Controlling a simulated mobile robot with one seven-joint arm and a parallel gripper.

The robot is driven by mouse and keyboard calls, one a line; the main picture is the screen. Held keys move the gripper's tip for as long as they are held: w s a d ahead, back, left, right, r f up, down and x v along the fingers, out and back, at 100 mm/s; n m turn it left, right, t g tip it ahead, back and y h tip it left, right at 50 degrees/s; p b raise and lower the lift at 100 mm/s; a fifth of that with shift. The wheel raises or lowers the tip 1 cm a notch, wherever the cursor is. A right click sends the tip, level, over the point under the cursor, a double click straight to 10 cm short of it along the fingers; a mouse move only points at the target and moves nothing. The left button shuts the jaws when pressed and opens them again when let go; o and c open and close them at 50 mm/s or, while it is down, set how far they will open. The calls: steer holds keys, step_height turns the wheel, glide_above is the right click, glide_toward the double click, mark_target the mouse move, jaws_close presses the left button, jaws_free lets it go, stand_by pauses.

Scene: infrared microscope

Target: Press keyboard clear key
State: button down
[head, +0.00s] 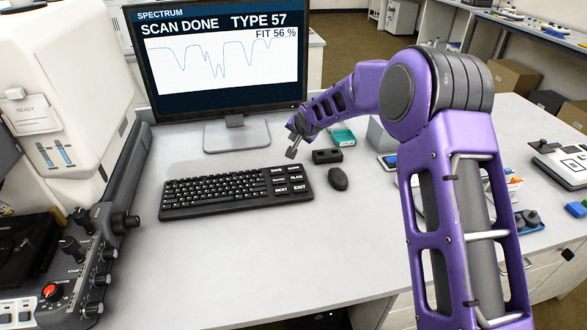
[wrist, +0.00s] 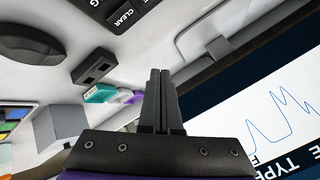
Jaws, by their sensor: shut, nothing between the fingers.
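The black keyboard (head: 215,193) lies on the grey bench in front of the monitor, with a block of larger labelled keys at its right end. The clear key (head: 293,168) is at the far right corner of that block, too small to read well in the head view. In the wrist view the clear key (wrist: 123,17) is legible at the top edge, with only a corner of the keyboard showing. My gripper (head: 291,154) is shut and empty. It is above the bench near the keyboard's far right corner. In the wrist view its fingertips (wrist: 160,72) appear clear of the key.
The monitor (head: 220,105) on its stand (head: 237,136) is behind the keyboard and reads "SCAN DONE". A mouse (head: 338,179) and a small black block (head: 327,156) sit right of the keyboard. Microscope controls (head: 75,260) stand at left.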

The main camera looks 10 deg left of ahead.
mark_target(294, 171)
step_height(294, 171, down, 9)
steer(key=b, duration=0.4)
steer(key=shift+r, duration=0.15)
stand_by(2.0)
steer(key=shift+f, duration=0.5)
steer(key=shift+f, duration=0.4)
stand_by(0.6)
steer(key=shift+r, duration=0.8)
steer(key=shift+r+p, duration=1.15)
steer(key=shift+r, duration=1.4)
